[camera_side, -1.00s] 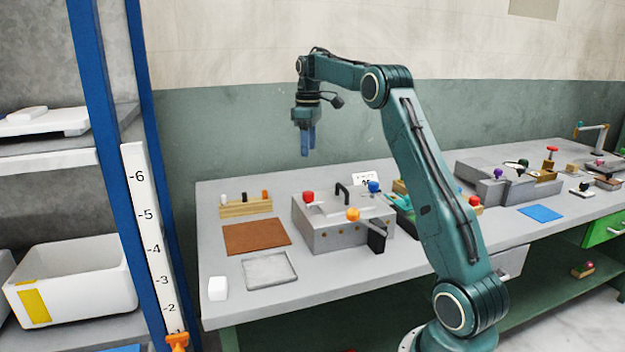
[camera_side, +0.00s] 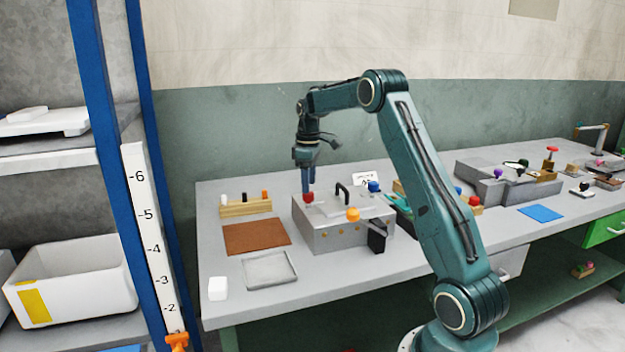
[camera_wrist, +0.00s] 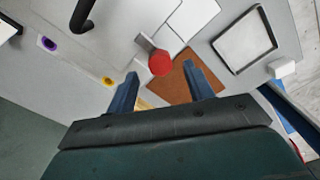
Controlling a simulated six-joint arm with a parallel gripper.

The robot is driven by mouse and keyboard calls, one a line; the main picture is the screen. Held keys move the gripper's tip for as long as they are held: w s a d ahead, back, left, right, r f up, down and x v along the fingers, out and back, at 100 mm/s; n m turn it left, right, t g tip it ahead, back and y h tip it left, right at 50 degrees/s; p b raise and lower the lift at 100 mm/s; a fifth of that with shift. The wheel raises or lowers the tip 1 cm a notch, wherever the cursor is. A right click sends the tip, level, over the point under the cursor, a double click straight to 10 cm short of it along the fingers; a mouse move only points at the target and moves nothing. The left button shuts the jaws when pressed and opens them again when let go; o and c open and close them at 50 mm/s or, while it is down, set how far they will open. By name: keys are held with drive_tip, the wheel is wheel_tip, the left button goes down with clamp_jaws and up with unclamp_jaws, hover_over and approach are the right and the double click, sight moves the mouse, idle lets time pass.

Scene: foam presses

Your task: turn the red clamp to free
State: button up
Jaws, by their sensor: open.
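The red clamp (camera_side: 309,197) is a red knob on the top of a grey metal press box (camera_side: 322,240), near its back left corner. In the wrist view the red knob (camera_wrist: 160,63) sits at the end of a short grey bar (camera_wrist: 146,42). My gripper (camera_side: 308,192) is directly above or around the knob in the side view, pointing down. In the wrist view my gripper (camera_wrist: 162,82) is open, with the knob between and just beyond the two blue fingertips. I cannot tell whether the fingers touch it.
The box also carries a black handle (camera_side: 343,192), an orange knob (camera_side: 353,215) and a blue knob (camera_side: 374,187). A brown mat (camera_side: 256,237), a shallow grey tray (camera_side: 269,270) and a wooden block with pegs (camera_side: 245,208) lie to its left.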

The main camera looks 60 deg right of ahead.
sight(313, 197)
drive_tip(key=shift+f, duration=1.5)
drive_tip(key=shift+c, duration=0.2)
drive_tip(key=c, duration=0.9)
